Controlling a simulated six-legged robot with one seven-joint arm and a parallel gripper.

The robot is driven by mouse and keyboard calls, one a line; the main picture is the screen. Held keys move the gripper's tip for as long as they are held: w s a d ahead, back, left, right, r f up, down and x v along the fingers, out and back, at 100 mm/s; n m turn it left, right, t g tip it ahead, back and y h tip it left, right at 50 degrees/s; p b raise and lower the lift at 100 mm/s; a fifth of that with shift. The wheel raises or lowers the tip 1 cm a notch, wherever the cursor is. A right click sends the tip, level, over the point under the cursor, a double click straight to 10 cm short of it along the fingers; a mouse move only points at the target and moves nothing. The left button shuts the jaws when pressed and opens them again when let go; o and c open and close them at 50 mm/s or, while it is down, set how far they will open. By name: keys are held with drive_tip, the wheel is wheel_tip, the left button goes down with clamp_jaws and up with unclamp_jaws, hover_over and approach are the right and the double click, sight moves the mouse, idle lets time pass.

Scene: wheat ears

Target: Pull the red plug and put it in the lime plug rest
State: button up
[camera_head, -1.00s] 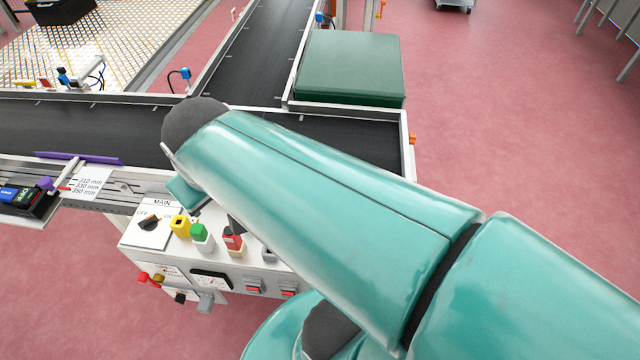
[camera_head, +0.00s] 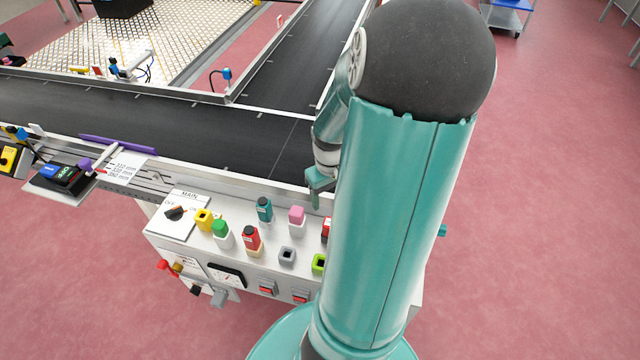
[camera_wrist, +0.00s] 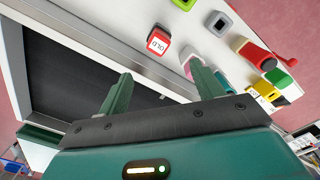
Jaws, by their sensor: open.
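Two red blocks stand on the white control panel. One red plug (camera_head: 251,238) sits on a pale base at the panel's middle; it also shows in the wrist view (camera_wrist: 256,54). The other, a red block marked "OLD" (camera_wrist: 159,40), is partly hidden by my arm in the head view (camera_head: 326,228). The lime plug rest (camera_head: 319,263) is a square frame with a dark opening, right of a grey one; only its edge shows in the wrist view (camera_wrist: 185,3). My gripper (camera_wrist: 160,75) is open and empty, the "OLD" block lying ahead of its fingers. In the head view, my gripper (camera_head: 317,188) is partly hidden.
The panel (camera_head: 185,243) also carries a grey rest (camera_head: 286,256), teal plug (camera_head: 264,209), pink plug (camera_head: 296,215), green plug (camera_head: 221,229), yellow block (camera_head: 204,219) and MAIN switch (camera_head: 176,213). A black conveyor (camera_head: 190,125) with metal rails runs behind it.

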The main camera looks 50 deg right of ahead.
drive_tip(key=f, duration=1.4)
drive_tip(key=shift+s+d+f, duration=0.2)
drive_tip(key=shift+d, duration=0.05)
clamp_jaws()
drive_tip(key=shift+r, duration=0.6)
